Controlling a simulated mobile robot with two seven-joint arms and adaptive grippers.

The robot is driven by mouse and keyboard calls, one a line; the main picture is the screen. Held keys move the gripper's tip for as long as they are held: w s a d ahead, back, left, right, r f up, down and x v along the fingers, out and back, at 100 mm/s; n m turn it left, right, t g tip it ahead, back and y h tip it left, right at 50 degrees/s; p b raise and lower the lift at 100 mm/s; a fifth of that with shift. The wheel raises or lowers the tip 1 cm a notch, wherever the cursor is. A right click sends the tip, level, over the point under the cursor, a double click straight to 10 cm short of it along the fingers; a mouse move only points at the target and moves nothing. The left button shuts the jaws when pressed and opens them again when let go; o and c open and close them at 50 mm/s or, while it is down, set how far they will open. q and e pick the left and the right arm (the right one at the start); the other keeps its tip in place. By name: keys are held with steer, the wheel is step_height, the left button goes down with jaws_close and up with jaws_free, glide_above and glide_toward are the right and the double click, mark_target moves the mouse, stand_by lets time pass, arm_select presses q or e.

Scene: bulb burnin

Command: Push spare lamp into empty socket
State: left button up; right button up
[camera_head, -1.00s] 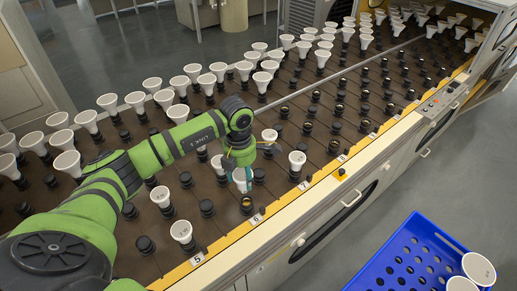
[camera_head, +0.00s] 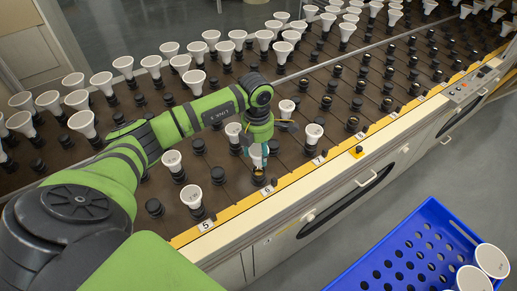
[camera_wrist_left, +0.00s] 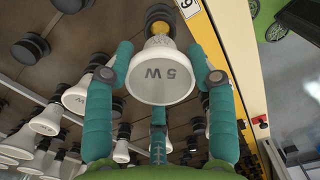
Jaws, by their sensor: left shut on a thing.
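The spare lamp (camera_wrist_left: 162,78) is white, with "5 W" on its broad round face. My left gripper (camera_wrist_left: 164,72) is shut on it, with teal fingers on both sides and a third below it. In the head view the gripper (camera_head: 259,153) points down over the front row, and mostly hides the lamp. The socket (camera_head: 258,179) by the label 6 is dark with an amber inside, right below the lamp. In the wrist view the socket (camera_wrist_left: 158,14) lies beyond the lamp's narrow end, in line with it. I cannot tell whether they touch. My right gripper is not in view.
White lamps stand close by in the front rows, one left of my gripper (camera_head: 172,160) and one right (camera_head: 313,132). Several dark empty sockets lie around. A yellow edge strip (camera_head: 293,180) borders the rack. A blue crate (camera_head: 405,262) with lamps stands lower right.

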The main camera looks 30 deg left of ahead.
arm_select(q)
steer(key=shift+f, duration=0.25)
steer(key=shift+f+b, duration=1.8)
steer(key=shift+f, duration=0.1)
steer(key=o, duration=1.4)
steer(key=shift+r, duration=0.1)
steer(key=shift+c, duration=0.2)
steer(key=shift+r, duration=0.2)
step_height(320, 180, up, 12)
steer(key=shift+s+a+f, duration=0.1)
steer(key=shift+f, duration=0.05)
